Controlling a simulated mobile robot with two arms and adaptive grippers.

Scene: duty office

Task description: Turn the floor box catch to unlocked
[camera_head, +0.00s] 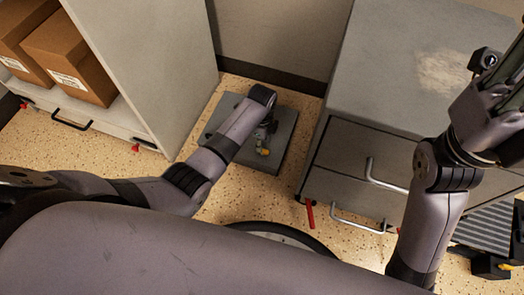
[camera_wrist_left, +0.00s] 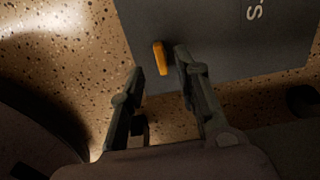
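The floor box (camera_head: 284,150) is a flat dark grey square on the floor between two cabinets. Its small yellow-orange catch (camera_head: 263,151) is near the front edge. In the left wrist view the catch (camera_wrist_left: 160,58) stands out on the grey lid (camera_wrist_left: 215,30), which bears part of a white marking. My left gripper (camera_head: 266,134) points down over the box, largely hidden by its own arm. In the left wrist view its fingers (camera_wrist_left: 158,70) are apart, with the catch between and just beyond the tips, nearer the right finger. My right gripper (camera_head: 495,85) is raised at the right, partly cut off.
A shelf unit (camera_head: 160,60) with cardboard boxes (camera_head: 70,58) stands left of the floor box. A grey drawer cabinet (camera_head: 390,70) with metal handles stands right of it. Speckled floor (camera_head: 235,195) is free in front of the floor box.

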